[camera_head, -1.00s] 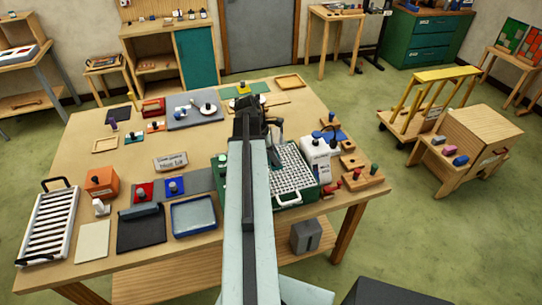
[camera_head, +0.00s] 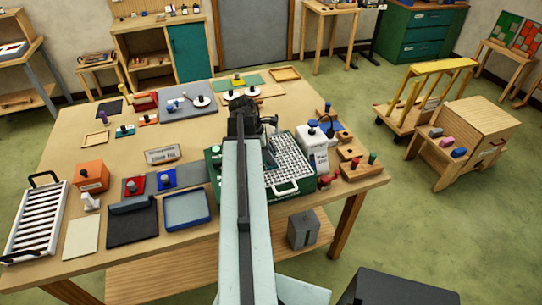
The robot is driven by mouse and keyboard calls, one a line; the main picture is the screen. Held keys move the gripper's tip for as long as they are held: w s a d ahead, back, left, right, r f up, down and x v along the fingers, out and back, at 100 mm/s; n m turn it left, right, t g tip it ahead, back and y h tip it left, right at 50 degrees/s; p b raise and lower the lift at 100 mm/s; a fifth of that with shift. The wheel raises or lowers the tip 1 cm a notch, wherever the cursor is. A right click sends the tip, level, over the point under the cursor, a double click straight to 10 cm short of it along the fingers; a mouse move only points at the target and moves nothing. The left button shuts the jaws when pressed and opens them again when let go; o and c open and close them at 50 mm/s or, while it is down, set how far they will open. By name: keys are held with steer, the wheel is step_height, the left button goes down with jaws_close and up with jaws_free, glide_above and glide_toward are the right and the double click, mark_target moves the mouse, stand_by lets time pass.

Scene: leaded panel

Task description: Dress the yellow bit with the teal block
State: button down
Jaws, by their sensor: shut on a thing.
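My gripper (camera_head: 262,121), dark, is at the far end of my arm, above the back of the green grinder (camera_head: 213,172) with the white grid top. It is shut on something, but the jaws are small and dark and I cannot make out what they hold. A small teal block (camera_head: 125,131) with a dark knob lies on the table at the left. A yellow piece (camera_head: 238,80) with a dark knob sits on a green mat at the back; I cannot tell whether it is the yellow bit. My arm hides part of the grinder.
A white bottle (camera_head: 313,150) and wooden holders with coloured pegs (camera_head: 358,170) stand right of the grinder. An orange box (camera_head: 91,177), a blue tray (camera_head: 187,209) and a white slatted rack (camera_head: 37,220) are at the left. The middle-left tabletop is fairly clear.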

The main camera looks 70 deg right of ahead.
steer(key=shift+f+b, duration=0.3)
stand_by(0.4)
steer(key=shift+w+d, duration=0.4)
steer(key=shift+d, duration=0.15)
stand_by(0.9)
steer(key=shift+s+d, duration=0.45)
steer(key=shift+s, duration=0.05)
steer(key=shift+s+d, duration=0.1)
steer(key=shift+s, duration=0.05)
stand_by(0.5)
steer(key=shift+s+d, duration=0.25)
steer(key=shift+s, duration=0.15)
steer(key=shift+w, duration=0.1)
stand_by(0.4)
steer(key=shift+w+a, duration=0.25)
steer(key=shift+w, duration=0.05)
